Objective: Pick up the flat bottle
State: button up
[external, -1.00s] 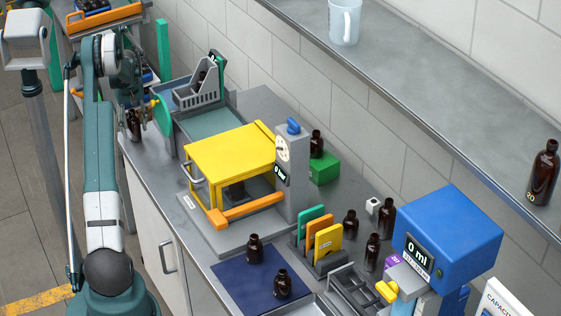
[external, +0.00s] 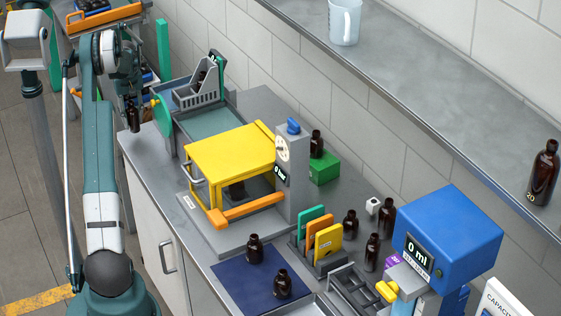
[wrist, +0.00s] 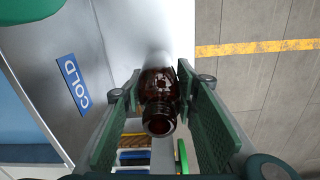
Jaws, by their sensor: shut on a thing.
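A dark amber bottle (wrist: 158,88) is between the green pads of my gripper (wrist: 160,75) in the wrist view, its open neck facing the camera. My gripper is shut on it. In the external view the held bottle (external: 133,119) hangs upright below my gripper (external: 131,102), at the far left end of the bench. It appears a little above the surface. Its body is partly hidden by the pads, so I cannot tell how flat it is.
A green disc (external: 162,116) stands close to the right of the held bottle. The yellow-topped box (external: 228,158) and a grey rack (external: 197,94) are further right. Other amber bottles stand on a blue mat (external: 228,283), near the blue dispenser (external: 452,232) and on the shelf (external: 440,95).

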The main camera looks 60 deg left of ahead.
aim_at(130, 101)
jog(key=shift+r, duration=2.95)
